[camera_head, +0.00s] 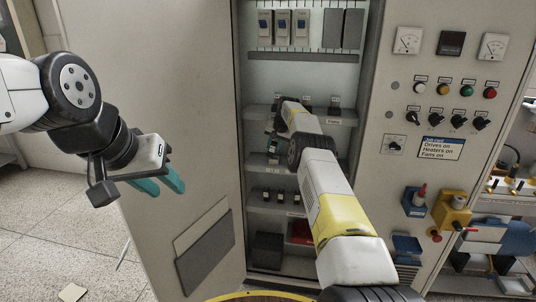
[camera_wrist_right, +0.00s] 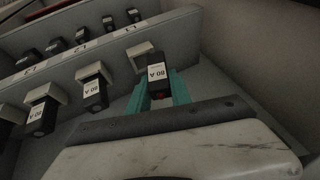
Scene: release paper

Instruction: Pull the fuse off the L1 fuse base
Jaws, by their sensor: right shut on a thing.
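My right gripper (camera_wrist_right: 160,92) has its teal fingers shut on a dark fuse with a white 80 A label (camera_wrist_right: 157,74). The fuse sits just in front of a white fuse base (camera_wrist_right: 141,54) at the right end of its row; I cannot tell whether the two still touch. A label that looks like L1 (camera_wrist_right: 125,31) is on the rail near it. In the head view my right gripper (camera_head: 275,146) reaches into the cabinet, and its fuse is mostly hidden. My left gripper (camera_head: 160,180) is open and empty, left of the cabinet.
Other labelled fuses (camera_wrist_right: 95,91) stand left in the same row, with another row of dark parts (camera_wrist_right: 80,38) behind. The open cabinet door (camera_head: 185,120) is at the left. Knobs and meters (camera_head: 440,90) cover the right panel.

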